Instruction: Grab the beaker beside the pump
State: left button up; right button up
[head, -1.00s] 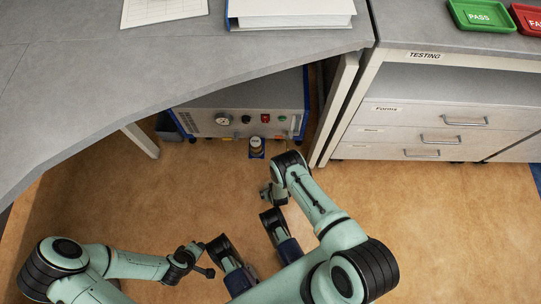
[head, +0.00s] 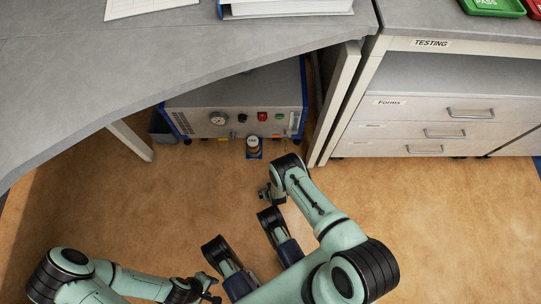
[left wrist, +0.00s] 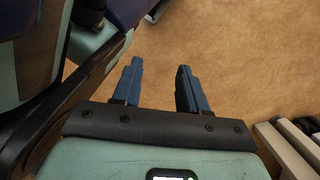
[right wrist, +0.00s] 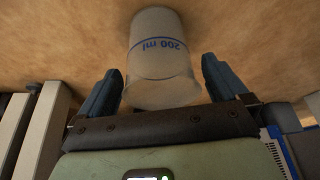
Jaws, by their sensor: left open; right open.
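A translucent beaker with blue "200 ml" marking (right wrist: 155,45) stands on the floor in the right wrist view, its print upside down there. My right gripper (right wrist: 163,85) is open, with one finger on each side of the beaker and gaps visible. In the head view the right gripper (head: 265,192) is low in front of the pump (head: 235,108), mostly hidden by its own arm.
The grey desk (head: 170,55) overhangs the pump, with a pale leg (head: 335,105) to its right. A drawer cabinet (head: 400,132) stands further right. A dark bin (head: 163,128) is left of the pump. The floor (head: 430,210) at right is clear.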

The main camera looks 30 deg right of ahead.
jog(key=c, duration=0.8)
jog(key=shift+r, duration=0.1)
jog(key=shift+c, duration=0.2)
